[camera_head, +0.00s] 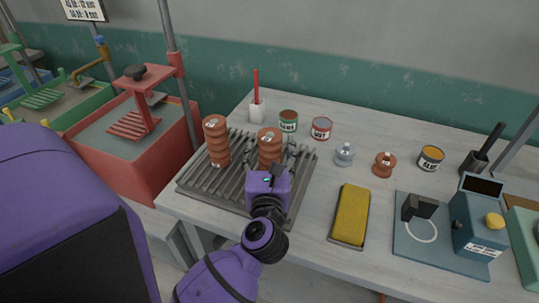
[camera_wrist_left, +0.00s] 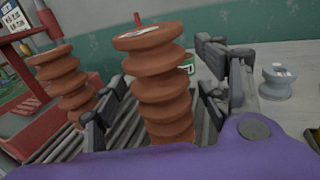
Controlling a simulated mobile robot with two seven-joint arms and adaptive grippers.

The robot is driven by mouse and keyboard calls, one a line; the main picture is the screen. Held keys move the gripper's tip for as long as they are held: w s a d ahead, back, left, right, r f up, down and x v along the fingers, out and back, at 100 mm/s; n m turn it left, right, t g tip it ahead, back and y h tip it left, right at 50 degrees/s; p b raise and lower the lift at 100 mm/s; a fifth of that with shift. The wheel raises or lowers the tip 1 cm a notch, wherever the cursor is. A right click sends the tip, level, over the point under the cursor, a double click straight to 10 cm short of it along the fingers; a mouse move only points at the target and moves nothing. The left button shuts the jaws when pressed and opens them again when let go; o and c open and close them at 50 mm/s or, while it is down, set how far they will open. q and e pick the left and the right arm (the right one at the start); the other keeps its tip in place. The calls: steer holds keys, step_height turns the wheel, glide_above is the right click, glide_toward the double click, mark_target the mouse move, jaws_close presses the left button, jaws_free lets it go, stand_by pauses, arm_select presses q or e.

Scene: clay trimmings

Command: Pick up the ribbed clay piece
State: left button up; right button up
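Two ribbed clay pieces, reddish-brown stacked cylinders with a pale mark on top, stand upright on a grey slatted rack (camera_head: 228,190). The left ribbed clay piece (camera_head: 216,142) stands free near the rack's left side. The other ribbed clay piece (camera_head: 268,140) is at my left gripper (camera_head: 273,156). In the left wrist view this nearer piece (camera_wrist_left: 160,85) stands between the dark, spread fingers, which look open around it; contact cannot be told. The free piece shows at the left there (camera_wrist_left: 66,82). My right gripper is not in view.
Behind the rack stand a white cup with a red tool (camera_head: 257,110), a green can (camera_head: 288,121) and a red can (camera_head: 321,128). To the right are a grey spool (camera_head: 344,154), a brown spool (camera_head: 384,164), a yellow sponge (camera_head: 351,214) and a blue device (camera_head: 478,222).

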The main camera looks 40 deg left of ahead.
arm_select(q)
jaws_close()
steer(key=shift+r, duration=0.1)
